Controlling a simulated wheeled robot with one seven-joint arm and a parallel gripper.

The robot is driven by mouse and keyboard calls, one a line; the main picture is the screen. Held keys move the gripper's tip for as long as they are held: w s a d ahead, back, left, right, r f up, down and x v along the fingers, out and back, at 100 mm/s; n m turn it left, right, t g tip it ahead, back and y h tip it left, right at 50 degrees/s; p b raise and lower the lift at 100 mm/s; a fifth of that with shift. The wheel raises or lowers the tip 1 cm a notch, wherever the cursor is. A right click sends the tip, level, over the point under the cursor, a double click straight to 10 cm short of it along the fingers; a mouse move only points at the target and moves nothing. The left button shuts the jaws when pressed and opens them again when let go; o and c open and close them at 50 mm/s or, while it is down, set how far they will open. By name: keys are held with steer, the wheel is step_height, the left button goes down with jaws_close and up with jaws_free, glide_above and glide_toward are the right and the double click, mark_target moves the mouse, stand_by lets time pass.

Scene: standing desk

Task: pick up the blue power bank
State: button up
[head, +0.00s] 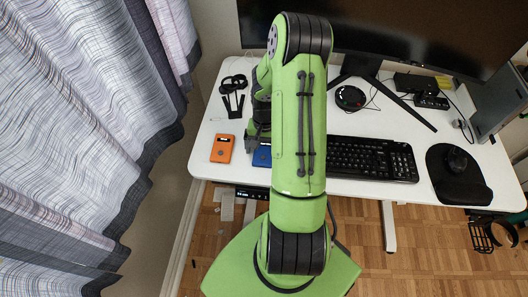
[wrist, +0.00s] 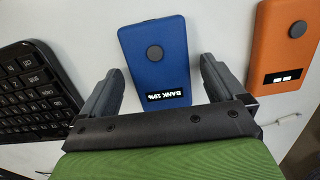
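The blue power bank (wrist: 157,60) lies flat on the white desk, with a round dark button and a small lit display reading "BANK 19%". In the head view only a part of the blue power bank (head: 262,156) shows, beside my arm. My gripper (wrist: 165,84) is open in the wrist view, one finger on each side of the power bank's near end. Gaps show between the fingers and its sides. In the head view my gripper (head: 257,138) is partly hidden by my green arm.
An orange power bank (head: 222,148) lies to the left of the blue one; it also shows right of my gripper in the wrist view (wrist: 284,42). A black keyboard (head: 372,159) lies to the right. Black headphones (head: 233,95) lie behind. A monitor (head: 400,35) stands at the back.

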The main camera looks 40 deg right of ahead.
mark_target(264, 150)
steer(key=c, duration=1.1)
step_height(264, 150, up, 10)
steer(key=p, duration=0.2)
steer(key=shift+p, duration=0.3)
steer(key=shift+c, duration=0.2)
